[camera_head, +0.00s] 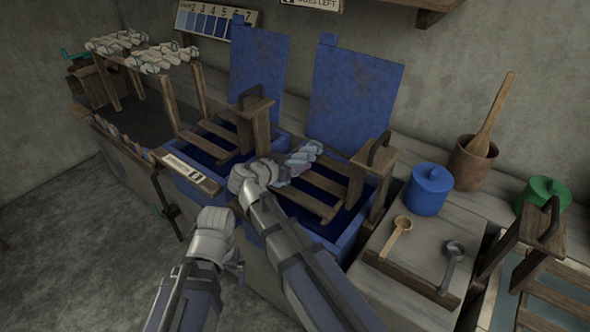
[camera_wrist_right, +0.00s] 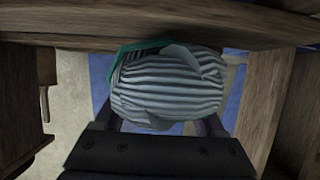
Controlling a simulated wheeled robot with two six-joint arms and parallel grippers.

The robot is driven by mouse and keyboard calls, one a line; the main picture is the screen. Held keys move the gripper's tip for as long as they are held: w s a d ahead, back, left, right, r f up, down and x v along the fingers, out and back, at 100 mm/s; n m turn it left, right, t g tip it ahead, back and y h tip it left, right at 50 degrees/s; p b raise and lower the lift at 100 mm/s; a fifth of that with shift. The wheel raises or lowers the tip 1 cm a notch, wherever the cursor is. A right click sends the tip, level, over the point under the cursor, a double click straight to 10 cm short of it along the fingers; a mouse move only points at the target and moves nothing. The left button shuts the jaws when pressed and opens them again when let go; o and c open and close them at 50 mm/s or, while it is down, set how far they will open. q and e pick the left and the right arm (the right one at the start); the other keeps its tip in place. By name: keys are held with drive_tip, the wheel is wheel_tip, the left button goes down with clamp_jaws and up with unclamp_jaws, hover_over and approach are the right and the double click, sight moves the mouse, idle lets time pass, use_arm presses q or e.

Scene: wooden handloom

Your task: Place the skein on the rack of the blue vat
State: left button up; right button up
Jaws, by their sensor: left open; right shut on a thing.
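Two blue vats stand side by side with their lids raised: a left one (camera_head: 262,135) and a right one (camera_head: 344,247). Each has a slatted wooden rack; the right vat's rack (camera_head: 315,203) is nearer me. My right gripper (camera_head: 270,177) is shut on a pale bluish-white twisted skein (camera_head: 305,153), over the back left part of the right rack. Whether the skein touches the slats, I cannot tell. The right wrist view shows the skein (camera_wrist_right: 168,85) striped, with a green band, between the fingers close to a wooden bar. My left gripper (camera_head: 228,250) is open and empty, low in front of the vats.
More pale skeins (camera_head: 160,58) lie on a wooden stand at the back left. Right of the vats are a blue pot (camera_head: 428,190), two ladles on a board, a mortar (camera_head: 470,163) and a green pot (camera_head: 543,190). Upright rack posts with black handles flank the right vat.

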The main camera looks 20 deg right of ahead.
drive_tip(key=shift+f, duration=0.1)
drive_tip(key=shift+f, duration=0.1)
drive_tip(key=o, duration=1)
drive_tip(key=shift+f, duration=0.1)
drive_tip(key=o, duration=0.5)
drive_tip(key=shift+r, duration=0.2)
